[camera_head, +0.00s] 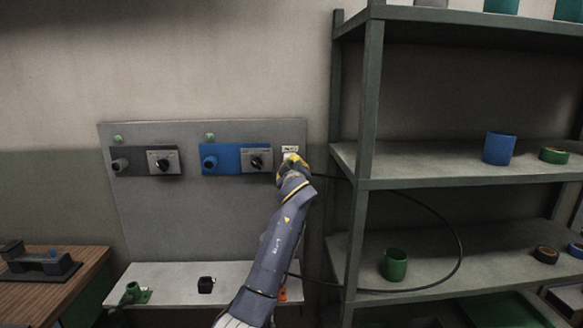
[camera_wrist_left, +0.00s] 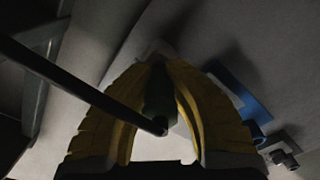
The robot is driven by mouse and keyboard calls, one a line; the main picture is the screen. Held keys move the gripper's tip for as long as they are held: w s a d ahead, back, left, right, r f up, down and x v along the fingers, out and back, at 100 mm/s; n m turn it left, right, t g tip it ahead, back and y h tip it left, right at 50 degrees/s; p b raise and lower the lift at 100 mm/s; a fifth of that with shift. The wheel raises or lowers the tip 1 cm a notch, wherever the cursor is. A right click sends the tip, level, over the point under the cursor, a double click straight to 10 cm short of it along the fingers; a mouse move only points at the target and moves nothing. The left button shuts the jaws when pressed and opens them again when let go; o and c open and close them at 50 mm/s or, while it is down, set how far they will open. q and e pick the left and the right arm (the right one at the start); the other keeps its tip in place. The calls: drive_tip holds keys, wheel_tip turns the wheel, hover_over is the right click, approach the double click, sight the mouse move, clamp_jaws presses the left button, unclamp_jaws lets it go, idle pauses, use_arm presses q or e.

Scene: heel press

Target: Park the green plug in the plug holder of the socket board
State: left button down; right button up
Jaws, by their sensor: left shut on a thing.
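The grey socket board (camera_head: 215,225) stands against the wall, with a grey socket unit (camera_head: 135,162) and a blue socket unit (camera_head: 224,159). My left gripper (camera_head: 291,160) is at the board's upper right, just below a small white label (camera_head: 290,149). In the left wrist view the yellow fingers (camera_wrist_left: 160,75) are shut on the green plug (camera_wrist_left: 159,98), which looks dark in shadow, with a black cable (camera_wrist_left: 80,88) at its near end. The plug holder is hidden behind the gripper, so I cannot tell whether the plug touches it. My right gripper is out of view.
A metal shelf rack (camera_head: 368,110) stands close on the right, with a green cup (camera_head: 394,264) and a blue cup (camera_head: 499,148). The cable (camera_head: 462,245) loops before it. A ledge below the board holds a green fitting (camera_head: 132,292) and a small black block (camera_head: 206,284).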

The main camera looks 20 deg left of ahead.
use_arm(q)
drive_tip(key=c, duration=1.4)
unclamp_jaws()
drive_tip(key=shift+o, duration=0.2)
